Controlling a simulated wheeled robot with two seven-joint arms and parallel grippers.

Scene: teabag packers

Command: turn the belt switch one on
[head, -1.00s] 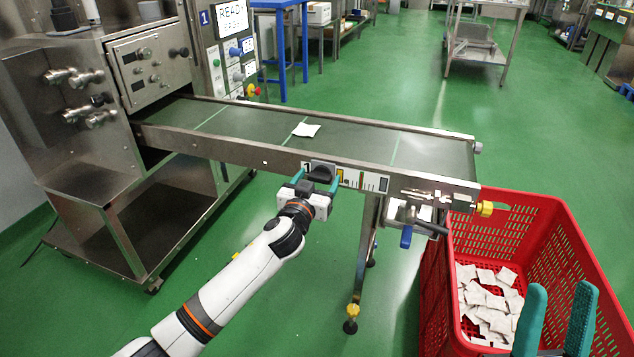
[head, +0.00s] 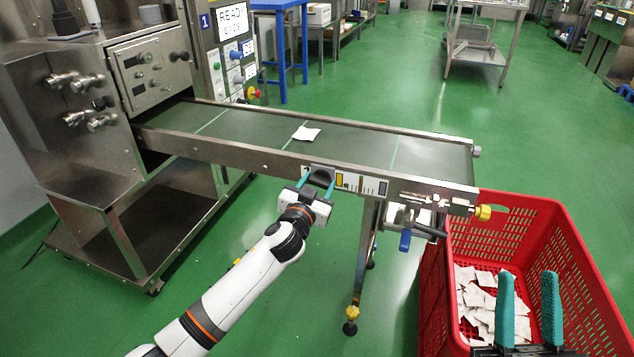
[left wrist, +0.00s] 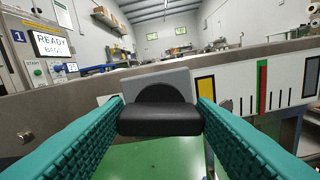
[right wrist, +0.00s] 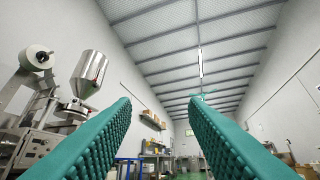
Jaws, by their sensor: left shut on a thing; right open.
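The belt switch (left wrist: 160,112) is a black knob on a grey plate on the conveyor's front rail. It is between the teal fingers of my left gripper (left wrist: 161,118), which are shut on it from both sides. In the head view my left gripper (head: 316,184) covers part of the switch, and the number beside it is hidden. A yellow mark and a scale with red and green bars lie just right of the switch. My right gripper (head: 528,310) is open and empty over the red crate (head: 512,208); its teal fingers point up in the right wrist view (right wrist: 160,108).
The green conveyor belt (head: 255,130) carries one white teabag (head: 306,133). The steel machine (head: 70,130) stands at the left with a display (head: 233,20) reading READY. The red crate holds several teabags. A blue-handled lever (head: 405,240) hangs under the belt's right end.

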